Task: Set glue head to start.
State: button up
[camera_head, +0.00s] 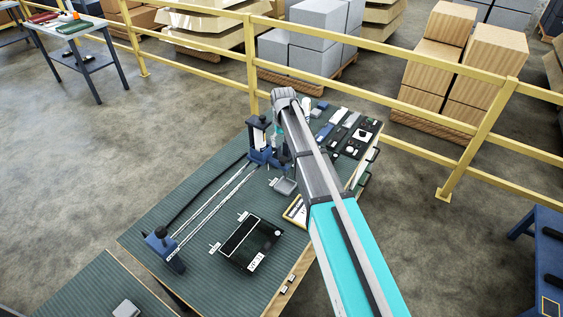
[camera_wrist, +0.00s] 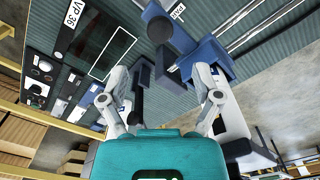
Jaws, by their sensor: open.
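The glue head, a blue carriage with a dark upright body and a white part (camera_head: 262,142), stands at the far end of two parallel metal rails (camera_head: 215,205) on the green-topped trolley. A blue block (camera_head: 163,246) is at the near end of the rails. In the wrist view the blue carriage (camera_wrist: 207,58) and a dark knob-like part (camera_wrist: 166,66) lie just beyond my gripper (camera_wrist: 163,96). My gripper's fingers are spread apart, with nothing held between them. In the head view my arm largely hides the gripper, beside the carriage. Whether a finger touches the carriage I cannot tell.
A black panel (camera_head: 249,242) lies right of the rails, with small white labels nearby. A yellow railing (camera_head: 252,65) runs behind the trolley. Bare floor lies to the left.

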aim_at(283, 158)
jog(key=shift+f+b, duration=3.65)
jog(key=shift+f, duration=0.25)
